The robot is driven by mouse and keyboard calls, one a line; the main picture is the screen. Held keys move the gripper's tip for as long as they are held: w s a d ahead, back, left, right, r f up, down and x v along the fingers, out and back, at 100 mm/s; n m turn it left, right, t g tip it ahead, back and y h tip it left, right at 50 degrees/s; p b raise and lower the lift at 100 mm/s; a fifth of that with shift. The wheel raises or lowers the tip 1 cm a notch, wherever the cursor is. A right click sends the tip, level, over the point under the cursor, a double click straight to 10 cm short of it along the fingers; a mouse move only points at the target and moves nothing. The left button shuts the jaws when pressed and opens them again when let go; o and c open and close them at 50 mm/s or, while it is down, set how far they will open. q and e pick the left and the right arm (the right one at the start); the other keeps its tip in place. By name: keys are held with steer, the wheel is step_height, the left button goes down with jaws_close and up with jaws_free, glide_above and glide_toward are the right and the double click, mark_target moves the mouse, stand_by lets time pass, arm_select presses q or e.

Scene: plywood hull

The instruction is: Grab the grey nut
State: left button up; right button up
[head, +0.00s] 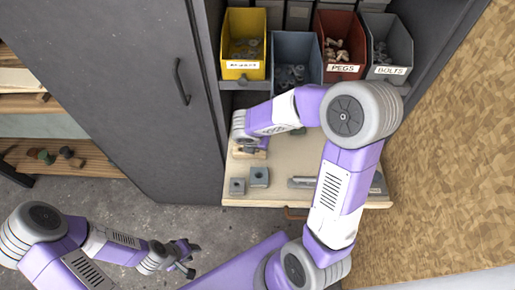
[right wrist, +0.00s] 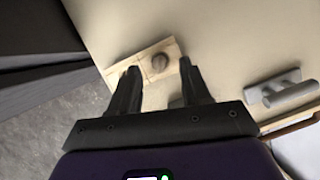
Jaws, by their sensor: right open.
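A small round dark grey piece, which looks like the grey nut (right wrist: 160,63), sits on a pale wooden block (right wrist: 115,72) in the right wrist view. My right gripper (right wrist: 159,68) is open, its two fingers apart on either side of the nut in the picture; I cannot tell the height gap. In the head view the right gripper (head: 248,146) is over the wooden block (head: 258,154) at the bench's left end, and the nut is mostly hidden. My left gripper (head: 188,259) is open and empty over the floor.
Two grey square blocks (head: 259,177) (head: 237,186) with round marks stand on the bench (head: 280,197). A grey metal tool (head: 302,183) lies to their right. Yellow (head: 243,68), blue-grey (head: 297,48), red and grey bins stand behind. A tall grey cabinet (head: 130,90) is at left.

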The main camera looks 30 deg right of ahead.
steer(key=x, duration=0.3)
steer(key=shift+b, duration=0.4)
steer(key=shift+r, duration=0.1)
steer(key=shift+c, duration=0.3)
jaws_close()
steer(key=shift+r, duration=0.15)
